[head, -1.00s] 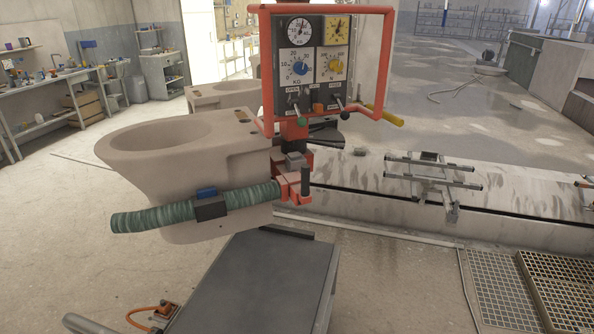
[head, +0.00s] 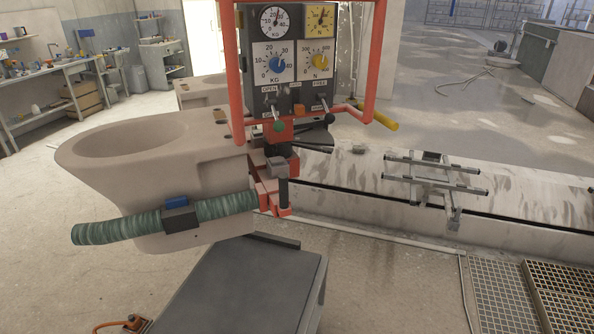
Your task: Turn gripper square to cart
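A pinkish-beige toilet bowl (head: 150,155) is upright at the left in the head view. My gripper (head: 120,228) has a green padded arm along the bowl's near side, with a black and blue block on it. It looks shut on the bowl; its far arm is hidden behind the bowl. A red-framed panel (head: 292,60) with dials and levers stands above the gripper's red mount. The cart appears to be the silver frame (head: 432,178) on the slotted track at the right, well apart from the bowl. The green arm and the cart's bars slope differently in the picture.
A dark grey flat-topped block (head: 245,290) is in front, below the gripper. The low slotted track (head: 350,200) runs to the right. Floor gratings (head: 560,300) lie at the lower right. Another bowl (head: 203,90) stands behind. Workbenches (head: 55,85) line the left wall.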

